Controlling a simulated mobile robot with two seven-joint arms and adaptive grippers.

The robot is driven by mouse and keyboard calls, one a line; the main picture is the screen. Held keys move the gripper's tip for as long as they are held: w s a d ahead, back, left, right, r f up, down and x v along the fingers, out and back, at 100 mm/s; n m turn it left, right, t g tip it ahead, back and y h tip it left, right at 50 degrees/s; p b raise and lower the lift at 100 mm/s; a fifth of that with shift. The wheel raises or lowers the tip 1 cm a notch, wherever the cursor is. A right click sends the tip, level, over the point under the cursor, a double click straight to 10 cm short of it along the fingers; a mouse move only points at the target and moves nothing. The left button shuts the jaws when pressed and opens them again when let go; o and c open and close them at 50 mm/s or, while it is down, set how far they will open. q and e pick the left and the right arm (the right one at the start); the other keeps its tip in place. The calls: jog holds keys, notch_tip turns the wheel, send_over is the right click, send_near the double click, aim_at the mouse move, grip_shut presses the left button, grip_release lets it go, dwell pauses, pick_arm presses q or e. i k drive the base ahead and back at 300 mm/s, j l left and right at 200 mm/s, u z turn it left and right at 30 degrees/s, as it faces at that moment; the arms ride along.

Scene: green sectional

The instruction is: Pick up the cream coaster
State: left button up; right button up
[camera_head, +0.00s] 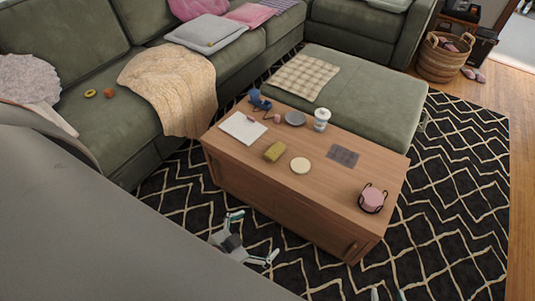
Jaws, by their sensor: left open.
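The cream coaster (300,165) is a flat round disc lying on the wooden coffee table (340,222), near the middle of its top. My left gripper (254,236) is open and empty, in front of the table's near side in the picture and apart from the coaster. Only small tips of what seems to be my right gripper (386,295) show at the bottom edge. The rest of it is cut off.
A yellow-green block (275,151) lies left of the coaster. A grey disc (295,118), white cup (321,119), dark flat piece (343,156), pink item in a black holder (372,198), white paper (243,128) and blue object (259,99) also stand on the table.

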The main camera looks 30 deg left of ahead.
aim_at(299, 166)
jog(key=u, duration=0.55)
jog(key=i+j+z, duration=0.15)
jog(key=i+z, duration=0.15)
jog(key=i, duration=0.15)
jog(key=i+j+z, duration=0.3)
jog(key=i, duration=0.15)
